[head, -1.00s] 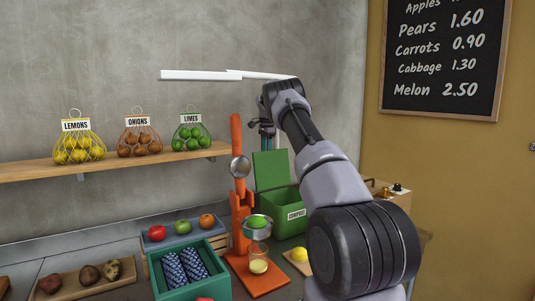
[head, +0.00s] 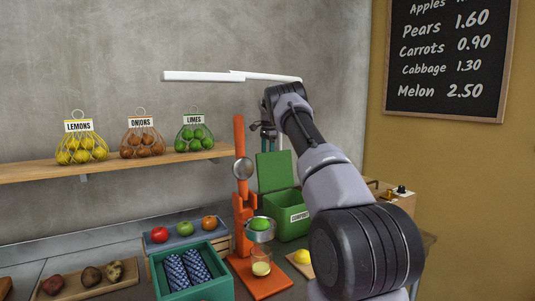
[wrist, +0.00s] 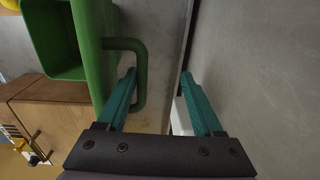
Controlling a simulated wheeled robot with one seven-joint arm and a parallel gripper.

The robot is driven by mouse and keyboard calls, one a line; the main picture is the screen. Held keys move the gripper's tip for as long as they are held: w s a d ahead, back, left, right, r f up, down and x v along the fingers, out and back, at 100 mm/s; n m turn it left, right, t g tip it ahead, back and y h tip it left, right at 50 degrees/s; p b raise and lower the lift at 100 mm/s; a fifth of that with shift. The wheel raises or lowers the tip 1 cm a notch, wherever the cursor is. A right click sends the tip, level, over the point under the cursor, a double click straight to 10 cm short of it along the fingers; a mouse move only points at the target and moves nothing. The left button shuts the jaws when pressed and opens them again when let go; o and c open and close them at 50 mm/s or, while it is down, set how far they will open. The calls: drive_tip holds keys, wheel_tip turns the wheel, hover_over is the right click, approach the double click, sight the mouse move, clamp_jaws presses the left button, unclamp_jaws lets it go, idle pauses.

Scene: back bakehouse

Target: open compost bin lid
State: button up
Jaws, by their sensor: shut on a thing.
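The green compost bin (head: 287,226) stands on the counter behind the orange juicer, its label facing forward. Its green lid (head: 274,172) is raised and stands roughly upright at the back, so the bin's mouth is open. In the wrist view the bin's open inside (wrist: 52,38) is at upper left, and the lid's green loop handle (wrist: 141,75) reaches between my teal fingers. In the head view my gripper (head: 268,132) is partly hidden behind my arm, above the lid.
The orange juicer (head: 243,195) stands close in front of the bin's left side. A glass (head: 261,264) is under it. A teal crate (head: 160,278) and a fruit tray (head: 170,240) lie further left. The wall is close behind. A shelf (head: 120,162) holds netted produce.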

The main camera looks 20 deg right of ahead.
wheel_tip(320, 180, up, 11)
drive_tip(key=shift+s, duration=0.3)
drive_tip(key=shift+f, duration=0.15)
idle(0.4)
